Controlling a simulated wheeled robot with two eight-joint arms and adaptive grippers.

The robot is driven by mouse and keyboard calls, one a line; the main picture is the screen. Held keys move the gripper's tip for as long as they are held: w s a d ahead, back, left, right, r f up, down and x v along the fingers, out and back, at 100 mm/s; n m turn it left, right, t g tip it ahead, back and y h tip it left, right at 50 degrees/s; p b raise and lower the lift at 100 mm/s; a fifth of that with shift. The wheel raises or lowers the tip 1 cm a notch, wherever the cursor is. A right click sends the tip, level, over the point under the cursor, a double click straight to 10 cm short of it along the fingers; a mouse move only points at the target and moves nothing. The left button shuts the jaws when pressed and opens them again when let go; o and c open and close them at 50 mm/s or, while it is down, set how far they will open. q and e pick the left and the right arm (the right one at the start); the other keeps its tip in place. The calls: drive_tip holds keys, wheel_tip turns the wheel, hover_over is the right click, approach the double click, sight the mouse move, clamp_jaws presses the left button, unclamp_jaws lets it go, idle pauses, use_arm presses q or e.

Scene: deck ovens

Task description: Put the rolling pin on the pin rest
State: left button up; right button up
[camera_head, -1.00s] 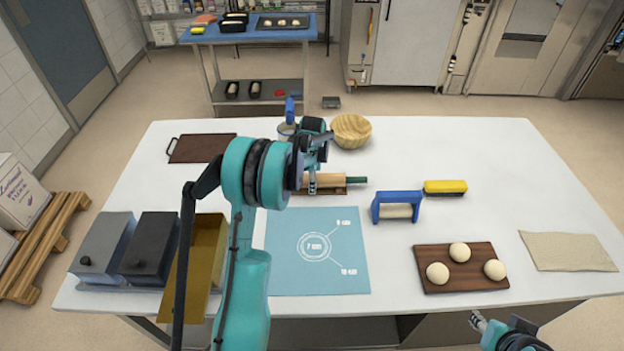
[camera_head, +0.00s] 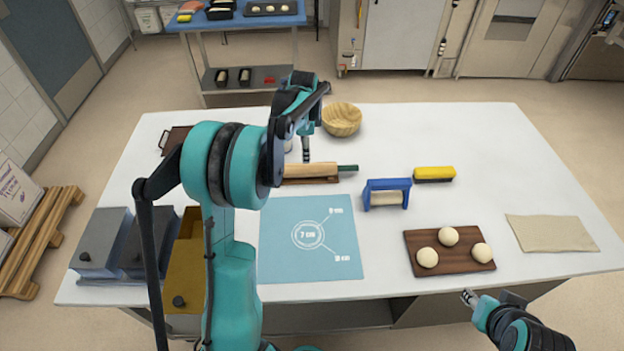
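The rolling pin (camera_head: 312,171), with a pale wooden body and a dark green right handle, lies level on the brown wooden pin rest (camera_head: 325,181) behind the blue mat. Its left end is hidden behind my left arm. My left gripper (camera_head: 306,157) points down just above and behind the pin, apparently clear of it. Its fingers are seen edge-on, so their opening cannot be told. My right gripper (camera_head: 468,296) is empty at the table's front edge, far from the pin; its fingers are too small to judge.
A wooden bowl (camera_head: 341,120) stands behind the pin. A blue-framed tool (camera_head: 387,195) and a yellow brush (camera_head: 434,174) are to the right. A dough board (camera_head: 415,264) and cloth (camera_head: 551,233) lie front right. Grey bins (camera_head: 100,240) stand left. The back right table is clear.

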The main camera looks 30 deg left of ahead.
use_arm(q)
drive_tip(key=s+d+r+n+t, duration=0.2)
drive_tip(key=s+d+r+n, duration=0.3)
drive_tip(key=s+d+r, duration=0.55)
drive_tip(key=s+d+f+n+t, duration=0.1)
drive_tip(key=s+d+n, duration=0.1)
drive_tip(key=s, duration=0.3)
drive_tip(key=s+d+f+n+t, duration=0.1)
drive_tip(key=s+d+f+n, duration=0.1)
drive_tip(key=s+d, duration=0.2)
drive_tip(key=s+d+f+n+t+h, duration=0.1)
drive_tip(key=s+d+f+n, duration=0.1)
drive_tip(key=s, duration=0.5)
drive_tip(key=shift+s+d, duration=0.15)
drive_tip(key=shift+d, duration=0.5)
drive_tip(key=shift+f, duration=0.1)
